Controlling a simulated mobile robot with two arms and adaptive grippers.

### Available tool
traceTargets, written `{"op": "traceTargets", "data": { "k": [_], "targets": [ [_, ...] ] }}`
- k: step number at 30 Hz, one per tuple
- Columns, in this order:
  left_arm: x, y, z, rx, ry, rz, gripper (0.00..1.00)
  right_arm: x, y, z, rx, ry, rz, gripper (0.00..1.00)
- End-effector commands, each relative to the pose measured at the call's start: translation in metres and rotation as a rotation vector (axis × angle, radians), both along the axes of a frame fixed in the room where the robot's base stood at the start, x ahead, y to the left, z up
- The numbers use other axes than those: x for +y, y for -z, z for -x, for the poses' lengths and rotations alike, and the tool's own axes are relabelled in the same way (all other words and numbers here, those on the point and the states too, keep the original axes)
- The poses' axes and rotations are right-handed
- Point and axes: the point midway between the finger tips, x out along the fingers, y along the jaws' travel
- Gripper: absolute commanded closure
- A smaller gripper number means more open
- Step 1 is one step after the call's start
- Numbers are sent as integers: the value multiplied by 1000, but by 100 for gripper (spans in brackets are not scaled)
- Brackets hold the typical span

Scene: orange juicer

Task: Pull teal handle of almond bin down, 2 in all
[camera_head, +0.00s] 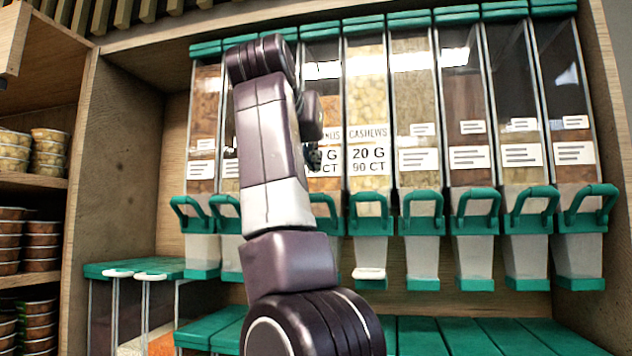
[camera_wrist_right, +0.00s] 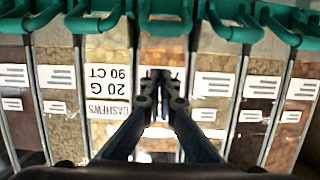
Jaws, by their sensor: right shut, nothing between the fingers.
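A row of tall clear bins with teal handles fills the wall. My right gripper (camera_head: 313,158) is shut and empty, in front of the bin just left of the cashew bin (camera_head: 366,100). That bin's label is partly hidden by my arm, and no almond label is readable. Its teal handle (camera_head: 325,208) shows below the gripper. In the right wrist view, which is upside down, the closed fingertips (camera_wrist_right: 157,76) cover the label of this brown-filled bin. Its teal handle (camera_wrist_right: 164,18) is at the top, apart from the fingers. My left gripper is not in view.
The neighbouring handles, such as the cashew bin's handle (camera_head: 369,208), stand close on both sides. Lower teal-lidded bins (camera_head: 450,336) run beneath. Stacked tubs (camera_head: 40,245) sit on shelves at the left, beside a wooden panel (camera_head: 118,160).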

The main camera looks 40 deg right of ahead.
Motion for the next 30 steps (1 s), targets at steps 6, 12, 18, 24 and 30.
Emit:
{"op": "traceTargets", "data": {
  "k": [6, 12, 18, 24, 30],
  "targets": [
    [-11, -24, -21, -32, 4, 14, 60, -37, 9, -31, 2, 1, -1, 100],
    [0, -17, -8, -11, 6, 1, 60, -29, 29, -26, -3, 0, 0, 100],
    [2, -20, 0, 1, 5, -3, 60, -23, 39, -21, -3, -1, 1, 100],
    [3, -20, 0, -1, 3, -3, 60, -21, 45, -18, -2, -1, 1, 100],
    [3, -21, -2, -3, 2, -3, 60, -20, 46, -17, -2, -1, 1, 100]
  ]
}}
